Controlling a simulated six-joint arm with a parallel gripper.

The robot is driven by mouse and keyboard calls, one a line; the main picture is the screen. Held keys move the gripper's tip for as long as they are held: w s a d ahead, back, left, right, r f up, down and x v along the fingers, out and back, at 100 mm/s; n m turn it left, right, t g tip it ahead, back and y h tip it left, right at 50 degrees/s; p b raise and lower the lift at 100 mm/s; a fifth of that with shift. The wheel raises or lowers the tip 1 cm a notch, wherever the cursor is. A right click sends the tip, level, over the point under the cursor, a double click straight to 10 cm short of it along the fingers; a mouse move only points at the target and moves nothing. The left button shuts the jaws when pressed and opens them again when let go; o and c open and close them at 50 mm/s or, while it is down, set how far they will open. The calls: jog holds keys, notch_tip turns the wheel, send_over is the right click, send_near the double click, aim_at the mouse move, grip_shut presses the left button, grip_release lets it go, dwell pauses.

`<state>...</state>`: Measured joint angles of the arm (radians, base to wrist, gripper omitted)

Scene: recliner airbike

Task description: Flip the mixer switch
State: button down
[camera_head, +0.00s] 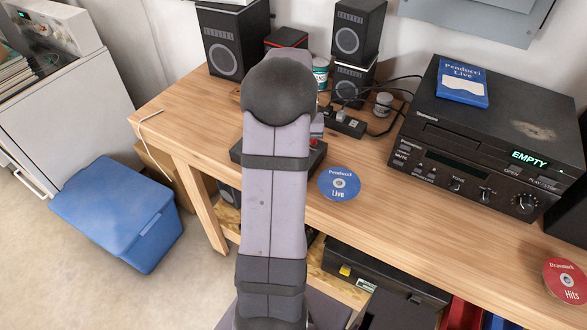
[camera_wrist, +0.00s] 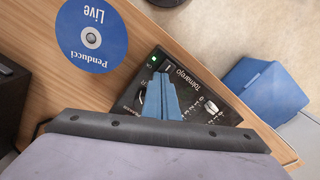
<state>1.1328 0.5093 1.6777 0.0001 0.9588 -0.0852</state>
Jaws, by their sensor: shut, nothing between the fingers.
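The mixer is a flat black box with white lettering and rows of small controls; in the wrist view its panel (camera_wrist: 232,112) lies below my gripper. A small green light glows at one corner of the panel. In the head view my arm covers most of the mixer (camera_head: 316,158), leaving only its edges in sight. My gripper (camera_wrist: 160,78) is shut and empty, its blue-grey fingers over the middle of the panel near the green light. I cannot tell whether they touch it. I cannot clearly pick out the switch; the fingers hide part of the panel.
A blue "Penducci Live" disc (camera_head: 339,184) lies on the wooden table (camera_head: 400,220) beside the mixer. A black player (camera_head: 480,140) showing "EMPTY" stands at the right, with a blue sleeve (camera_head: 462,83) on top. Speakers (camera_head: 235,40), cables and a power strip (camera_head: 345,122) are behind.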

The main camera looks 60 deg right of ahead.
notch_tip(320, 180, up, 6)
jog(key=p, duration=0.5)
jog(key=shift+r, duration=0.15)
dwell(0.4)
jog(key=s+a+f+y, duration=0.1)
jog(key=s+a+f, duration=0.15)
jog(key=a, duration=0.25)
jog(key=s+a+f, duration=0.1)
jog(key=a+f, duration=0.3)
jog(key=a, duration=0.2)
jog(key=w+a+r+n, duration=0.1)
jog(key=a+n, duration=0.3)
jog(key=a, duration=0.5)
jog(key=w+a+r+n, duration=0.2)
jog(key=w+a+n, duration=0.1)
jog(key=a, duration=0.7)
jog(key=w+a+r+n+h+b, duration=0.1)
jog(key=a+n, duration=0.4)
jog(key=a, duration=0.5)
jog(key=shift+w+r, duration=0.2)
jog(key=shift+w, duration=0.65)
